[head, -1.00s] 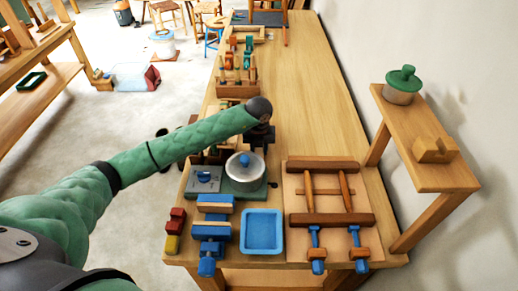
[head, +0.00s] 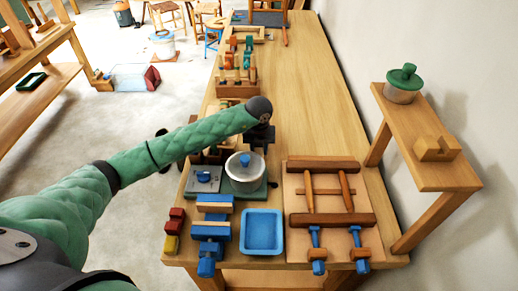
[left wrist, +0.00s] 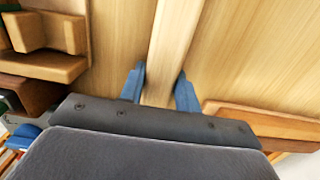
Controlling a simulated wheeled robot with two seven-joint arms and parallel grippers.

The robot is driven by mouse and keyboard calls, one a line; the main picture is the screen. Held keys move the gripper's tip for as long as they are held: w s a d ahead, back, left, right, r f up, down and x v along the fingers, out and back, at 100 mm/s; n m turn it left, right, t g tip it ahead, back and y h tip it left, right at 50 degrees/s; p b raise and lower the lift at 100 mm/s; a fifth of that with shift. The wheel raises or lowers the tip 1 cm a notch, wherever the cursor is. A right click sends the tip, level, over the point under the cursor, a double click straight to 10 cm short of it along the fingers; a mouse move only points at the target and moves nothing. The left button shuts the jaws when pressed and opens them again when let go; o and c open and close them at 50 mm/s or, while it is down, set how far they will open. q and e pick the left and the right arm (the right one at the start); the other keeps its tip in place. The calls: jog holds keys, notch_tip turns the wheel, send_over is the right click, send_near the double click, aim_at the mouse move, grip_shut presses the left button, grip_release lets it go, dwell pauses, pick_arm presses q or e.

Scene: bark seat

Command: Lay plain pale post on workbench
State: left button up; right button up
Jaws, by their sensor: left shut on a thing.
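My left gripper (left wrist: 159,92) has its two blue fingers shut on a plain pale post (left wrist: 174,40), one finger on each side. The post runs up and away from the fingers to the top of the left wrist view, over pale wood boards. I cannot tell whether it touches them. In the head view my left gripper (head: 260,138) is over the workbench (head: 312,90), behind the pot, mostly hidden by its own wrist. I cannot make out the post there. My right gripper is not in view.
Several wooden pieces (head: 236,62) line the left edge. A small shelf (head: 425,150) stands at right. The bench's far middle is clear.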

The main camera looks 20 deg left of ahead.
pick_arm(q)
jog(key=shift+f, duration=0.25)
jog(key=o, duration=1.5)
jog(key=shift+c, duration=0.2)
jog(key=shift+r, duration=0.1)
jog(key=shift+r+p, duration=0.9)
jog(key=shift+r, duration=2.55)
